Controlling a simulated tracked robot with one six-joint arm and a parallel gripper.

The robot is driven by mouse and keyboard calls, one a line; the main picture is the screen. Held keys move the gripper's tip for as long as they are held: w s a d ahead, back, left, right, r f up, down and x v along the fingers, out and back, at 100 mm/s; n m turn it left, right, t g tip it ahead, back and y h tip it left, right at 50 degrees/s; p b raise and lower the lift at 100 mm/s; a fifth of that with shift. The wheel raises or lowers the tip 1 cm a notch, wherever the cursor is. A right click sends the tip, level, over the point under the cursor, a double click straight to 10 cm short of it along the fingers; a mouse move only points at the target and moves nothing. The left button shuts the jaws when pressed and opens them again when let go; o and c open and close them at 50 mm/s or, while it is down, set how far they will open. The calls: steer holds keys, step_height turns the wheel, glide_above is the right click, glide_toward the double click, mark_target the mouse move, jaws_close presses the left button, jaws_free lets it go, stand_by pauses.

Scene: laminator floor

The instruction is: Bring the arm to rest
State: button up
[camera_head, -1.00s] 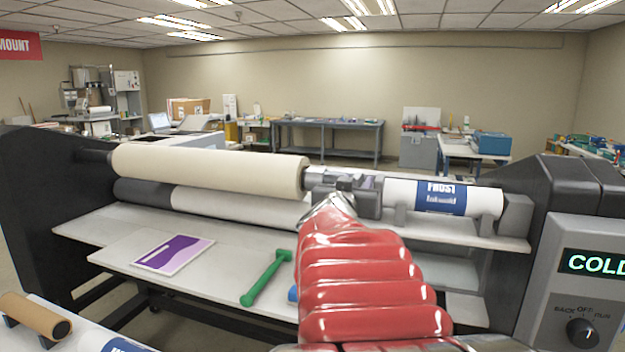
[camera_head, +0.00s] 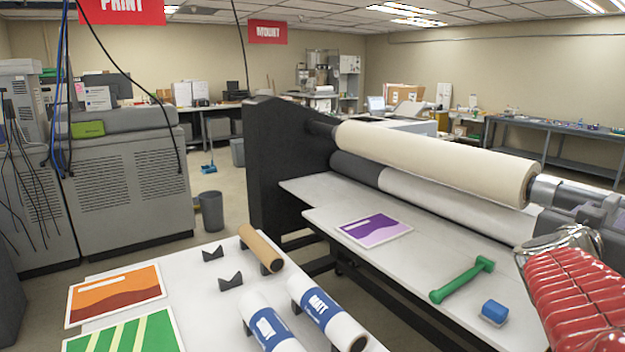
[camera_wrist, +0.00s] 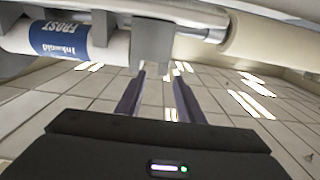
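My arm, in a red ribbed sleeve, shows at the right edge of the head view. My gripper (camera_wrist: 158,95) shows in the wrist view with its two fingers apart and nothing between them. It is near the laminator's rollers. A white roll with a blue FROST label (camera_wrist: 62,40) is at the upper left of the wrist view, beyond the fingers. The cream upper roller (camera_head: 435,160) of the laminator lies left of my arm in the head view; its end also shows in the wrist view (camera_wrist: 265,40).
On the laminator's shelf are a purple print (camera_head: 374,229), a green-handled tool (camera_head: 462,280) and a blue block (camera_head: 494,312). A white table in front holds labelled rolls (camera_head: 318,308), a brown roll (camera_head: 261,248) and prints (camera_head: 116,294). A bin (camera_head: 211,211) stands on the floor behind.

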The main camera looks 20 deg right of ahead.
steer(key=w+a+f+n+t+y, duration=0.1)
steer(key=w+a+f+t+y, duration=0.1)
steer(key=w+a+f+y, duration=0.3)
steer(key=w+a+f+n+t+y, duration=0.2)
steer(key=w+a+n+t+y, duration=0.3)
steer(key=a, duration=0.6)
steer(key=w+a+f+n+y, duration=0.25)
steer(key=w+a, duration=0.35)
steer(key=a, duration=0.6)
steer(key=s+a+f+n+g+y, duration=0.1)
steer(key=s+a+f+n+y, duration=0.2)
steer(key=a, duration=0.5)
steer(key=s+a+f+n+g+y, duration=0.1)
steer(key=s+a+f+n+y, duration=0.1)
steer(key=a+f, duration=0.4)
steer(key=s+a+f+g, duration=0.2)
steer(key=s+f, duration=0.1)
steer(key=s, duration=0.3)
steer(key=s+a+f+g, duration=0.2)
steer(key=s+g, duration=0.1)
steer(key=s, duration=0.2)
steer(key=shift+s+a+f+n, duration=0.3)
steer(key=shift+s+f+n, duration=0.1)
steer(key=shift+n, duration=0.05)
steer(key=shift+d, duration=0.1)
